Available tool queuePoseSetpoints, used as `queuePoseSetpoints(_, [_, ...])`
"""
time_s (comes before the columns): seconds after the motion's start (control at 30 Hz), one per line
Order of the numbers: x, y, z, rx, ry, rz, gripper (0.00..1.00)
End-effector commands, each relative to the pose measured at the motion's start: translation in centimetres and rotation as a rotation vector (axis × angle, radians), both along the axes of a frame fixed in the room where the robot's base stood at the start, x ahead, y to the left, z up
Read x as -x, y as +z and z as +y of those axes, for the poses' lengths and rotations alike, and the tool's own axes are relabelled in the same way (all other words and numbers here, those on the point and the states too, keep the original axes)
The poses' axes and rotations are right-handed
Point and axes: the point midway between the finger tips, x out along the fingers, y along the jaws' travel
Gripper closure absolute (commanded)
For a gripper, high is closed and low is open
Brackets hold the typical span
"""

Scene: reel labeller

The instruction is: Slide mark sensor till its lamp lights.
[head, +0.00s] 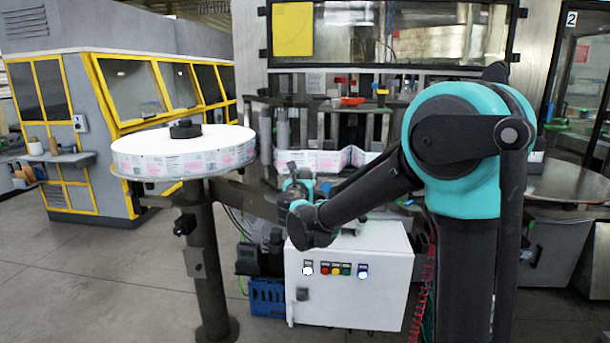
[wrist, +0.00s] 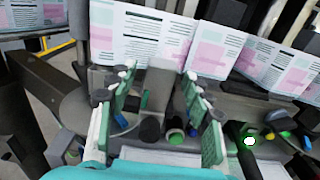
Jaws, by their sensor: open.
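My gripper (wrist: 160,82) is open in the wrist view, its two green-and-white fingers apart, pointing toward the label web (wrist: 140,38). A grey block (wrist: 158,82), which may be the mark sensor, shows between the fingers with a gap on both sides; I cannot tell whether either finger touches it. A dark round knob (wrist: 149,129) and a green-ringed part (wrist: 176,137) lie nearer, between the fingers. I cannot make out which light is the sensor's lamp. In the head view my gripper (head: 292,178) is small, in front of the web (head: 318,161), and partly hidden by my arm.
A label reel (head: 185,155) lies on a post-mounted turntable at left. Below my arm stands a white control cabinet (head: 380,270) with coloured buttons and lit white and blue lamps. A yellow-framed machine (head: 135,90) stands behind at left. Floor at lower left is clear.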

Motion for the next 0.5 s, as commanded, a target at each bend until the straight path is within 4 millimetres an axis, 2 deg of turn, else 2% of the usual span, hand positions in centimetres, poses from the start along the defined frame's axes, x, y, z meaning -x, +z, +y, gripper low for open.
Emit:
queuePoseSetpoints(0.1, [2.6,0.0,0.2,0.000,0.003,0.000,0.50])
queuePoseSetpoints(0.3, [6.5,0.0,0.3,0.000,0.003,0.000,0.50])
queuePoseSetpoints(0.5, [8.9,0.0,0.3,0.000,0.001,0.000,0.50])
